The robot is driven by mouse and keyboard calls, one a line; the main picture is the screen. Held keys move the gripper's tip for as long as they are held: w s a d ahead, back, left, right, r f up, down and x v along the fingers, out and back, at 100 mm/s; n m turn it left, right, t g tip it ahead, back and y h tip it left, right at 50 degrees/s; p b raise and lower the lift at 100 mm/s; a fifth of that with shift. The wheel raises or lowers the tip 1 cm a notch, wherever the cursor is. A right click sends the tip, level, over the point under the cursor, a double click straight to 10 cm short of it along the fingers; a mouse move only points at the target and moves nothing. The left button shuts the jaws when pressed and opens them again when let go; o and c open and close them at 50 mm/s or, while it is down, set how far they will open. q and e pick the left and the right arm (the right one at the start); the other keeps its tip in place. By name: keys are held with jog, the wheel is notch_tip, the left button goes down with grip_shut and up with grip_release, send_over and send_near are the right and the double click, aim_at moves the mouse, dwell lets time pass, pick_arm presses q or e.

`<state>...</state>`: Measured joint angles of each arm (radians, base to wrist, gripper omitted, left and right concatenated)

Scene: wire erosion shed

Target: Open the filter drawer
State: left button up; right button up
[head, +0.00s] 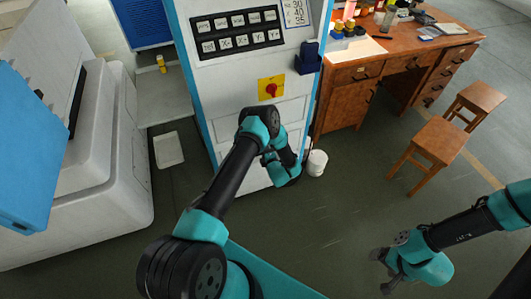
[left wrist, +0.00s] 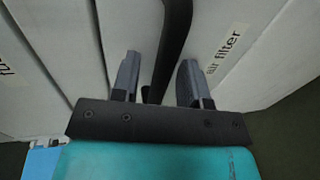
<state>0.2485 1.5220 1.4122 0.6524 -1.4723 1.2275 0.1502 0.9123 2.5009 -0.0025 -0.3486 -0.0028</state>
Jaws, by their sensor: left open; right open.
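The filter drawer (left wrist: 212,18) shows in the left wrist view as a pale grey front with an "air filter" label (left wrist: 228,47). A black bar handle (left wrist: 176,30) runs down its front. My left gripper (left wrist: 157,80) is open, with one finger on each side of the handle; I cannot tell whether either finger touches it. In the head view, my left arm reaches to the lower front of the white-and-blue cabinet (head: 205,80), and hides much of the front there. My right gripper (head: 386,270) is open and empty above the floor at the lower right.
A red switch on a yellow plate (head: 271,89) sits above the lower panels. A white bucket (head: 317,163) stands right of the cabinet, near a wooden desk (head: 345,100) and stools (head: 440,142). A white machine (head: 100,190) stands left. Floor is clear at centre right.

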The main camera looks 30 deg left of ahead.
pick_arm(q)
grip_shut()
dwell(0.5)
